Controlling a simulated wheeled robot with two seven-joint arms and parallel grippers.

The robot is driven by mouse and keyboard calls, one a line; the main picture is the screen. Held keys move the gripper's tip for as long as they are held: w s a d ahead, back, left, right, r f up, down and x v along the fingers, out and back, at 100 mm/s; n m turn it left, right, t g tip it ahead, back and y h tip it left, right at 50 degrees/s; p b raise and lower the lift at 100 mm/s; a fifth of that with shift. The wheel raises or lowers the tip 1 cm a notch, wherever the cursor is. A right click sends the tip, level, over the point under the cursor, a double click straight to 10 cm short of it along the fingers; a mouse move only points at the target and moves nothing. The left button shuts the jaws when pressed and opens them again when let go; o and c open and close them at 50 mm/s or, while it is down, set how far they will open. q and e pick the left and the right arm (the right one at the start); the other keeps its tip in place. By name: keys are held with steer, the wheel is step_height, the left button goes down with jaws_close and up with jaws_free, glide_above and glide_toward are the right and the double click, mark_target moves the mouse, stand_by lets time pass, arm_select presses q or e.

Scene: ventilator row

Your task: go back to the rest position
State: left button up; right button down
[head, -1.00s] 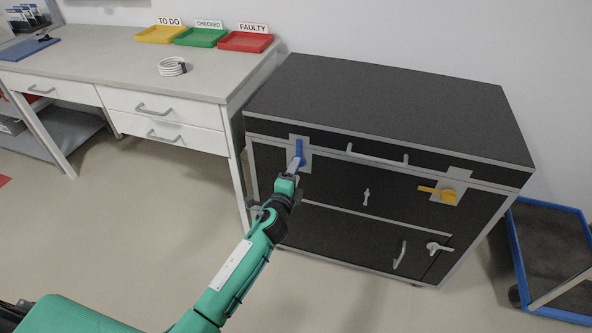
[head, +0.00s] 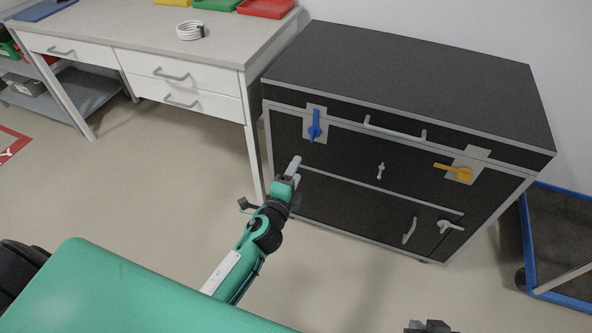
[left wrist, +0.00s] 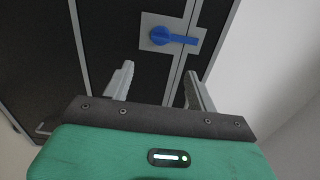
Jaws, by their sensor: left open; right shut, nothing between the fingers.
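My left gripper (head: 294,165) is in front of the black cabinet (head: 400,65), below and apart from the blue handle (head: 316,125). In the left wrist view my left gripper (left wrist: 160,80) has its two fingers apart with nothing between them. The blue handle (left wrist: 175,37) lies beyond the fingertips there. In the head view the blue handle stands upright on its grey plate. My right gripper (head: 428,326) shows only as a dark tip at the bottom edge; it is shut and empty, and most of it is hidden.
A yellow handle (head: 455,172) points left on the cabinet front. A white desk (head: 130,45) with drawers stands left, bearing a coiled white hose (head: 189,30) and trays. A blue-edged cart (head: 560,296) stands at right. Open floor lies before the cabinet.

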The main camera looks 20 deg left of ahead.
steer(key=shift+s, duration=0.1)
